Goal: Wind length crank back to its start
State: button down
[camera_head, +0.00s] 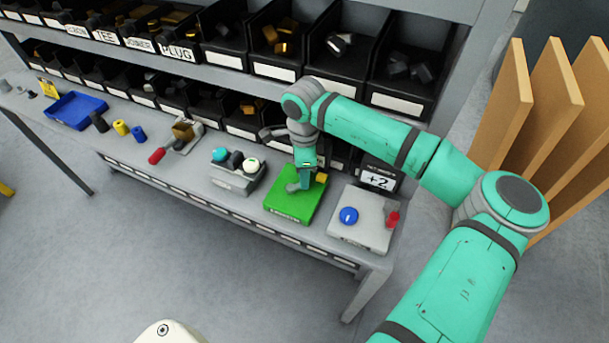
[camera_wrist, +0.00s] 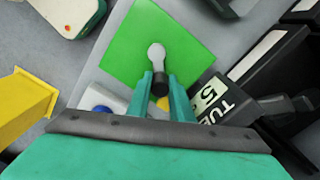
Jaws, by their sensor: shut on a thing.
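The green box (camera_head: 286,209) sits near the right end of the bench, with a small label on its front edge. On its top is the grey crank arm (camera_wrist: 155,52), which ends in a black handle (camera_wrist: 159,88). My gripper (camera_wrist: 161,84) is shut on that handle from above, one finger on each side. In the head view my gripper (camera_head: 304,180) hides most of the crank, and its grey end (camera_head: 293,187) shows at the left.
Right of the green box stands a grey box with a blue knob (camera_head: 348,215) and a red handle (camera_head: 393,218). A display (camera_head: 378,180) reads +2; the wrist view shows a sign (camera_wrist: 212,98) with 5. A button box (camera_head: 238,174) stands left. Black bins (camera_head: 275,72) rise behind.

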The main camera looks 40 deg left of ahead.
jog(key=n, duration=0.1)
jog(key=a+n, duration=0.1)
jog(key=n, duration=0.2)
jog(key=shift+w+a, duration=0.15)
jog(key=shift+w, duration=0.15)
jog(key=shift+a+n, duration=0.4)
jog(key=shift+n, duration=0.65)
jog(key=shift+a+n, duration=0.35)
jog(key=shift+n, duration=0.7)
jog(key=c, duration=1.6)
grip_release()
jog(key=shift+r, duration=0.15)
notch_tip(320, 180, up, 11)
jog(key=shift+f, duration=0.2)
